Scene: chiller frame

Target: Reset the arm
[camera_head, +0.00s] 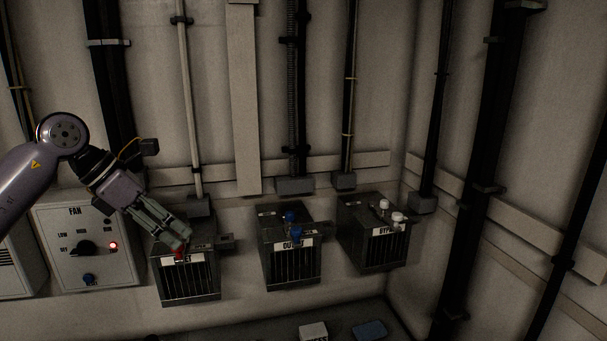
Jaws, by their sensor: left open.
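My left arm comes in from the left, and my left gripper (182,243) points down and right over the leftmost caged box (189,282). Its fingers are open and overlap the top of that box and part of its label. A small red part (180,256) shows right at the fingertips. I cannot tell whether the fingers touch it. My right gripper is not in view.
A fan panel (86,245) with a black knob and a lit red lamp is left of the gripper. A middle caged box (290,262) has blue knobs, and a right one (374,238) has white knobs. Pipes line the wall. A white block (313,331) and a blue item (369,330) lie below.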

